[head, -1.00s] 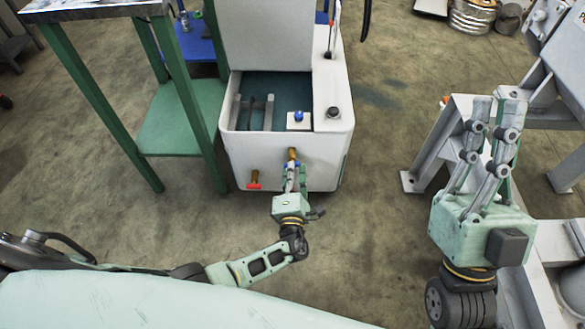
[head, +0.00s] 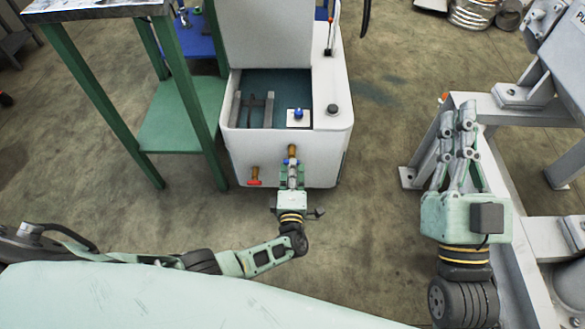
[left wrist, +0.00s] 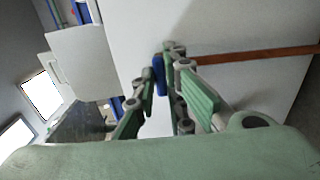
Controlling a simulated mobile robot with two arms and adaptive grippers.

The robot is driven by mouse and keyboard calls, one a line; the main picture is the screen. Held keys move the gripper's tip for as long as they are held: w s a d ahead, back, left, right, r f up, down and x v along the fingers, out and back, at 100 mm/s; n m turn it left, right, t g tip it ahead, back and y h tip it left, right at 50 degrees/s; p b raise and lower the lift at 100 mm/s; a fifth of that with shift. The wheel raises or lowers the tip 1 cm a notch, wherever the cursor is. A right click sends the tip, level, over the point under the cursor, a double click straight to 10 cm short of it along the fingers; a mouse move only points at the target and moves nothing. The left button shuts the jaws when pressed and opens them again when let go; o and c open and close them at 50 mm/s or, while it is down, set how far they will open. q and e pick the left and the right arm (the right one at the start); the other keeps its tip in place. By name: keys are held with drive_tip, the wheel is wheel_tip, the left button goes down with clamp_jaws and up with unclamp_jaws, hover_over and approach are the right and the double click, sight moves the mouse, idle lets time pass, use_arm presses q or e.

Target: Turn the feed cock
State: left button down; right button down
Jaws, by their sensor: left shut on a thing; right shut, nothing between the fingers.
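The white machine (head: 290,135) stands at the centre with two brass cocks low on its front. One has a blue handle (head: 286,162) under a brass pipe (head: 292,150); the other, to its left, has a red handle (head: 254,183). My left gripper (head: 291,167) is shut on the blue handle, and its fingers partly cover it. The left wrist view shows the blue handle (left wrist: 158,68) between the fingertips, with the copper-coloured pipe (left wrist: 250,55) running right. My right gripper (head: 467,110) is shut and empty, fingers pointing up, at the right.
A green-legged table (head: 85,90) with a green shelf (head: 180,125) stands left of the machine. A grey steel frame (head: 505,105) stands at the right, close to my right gripper. Bare floor (head: 385,120) lies between the machine and that frame.

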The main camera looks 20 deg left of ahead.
use_arm(q)
drive_tip(key=c, duration=1.8)
unclamp_jaws()
drive_tip(key=v, duration=1.2)
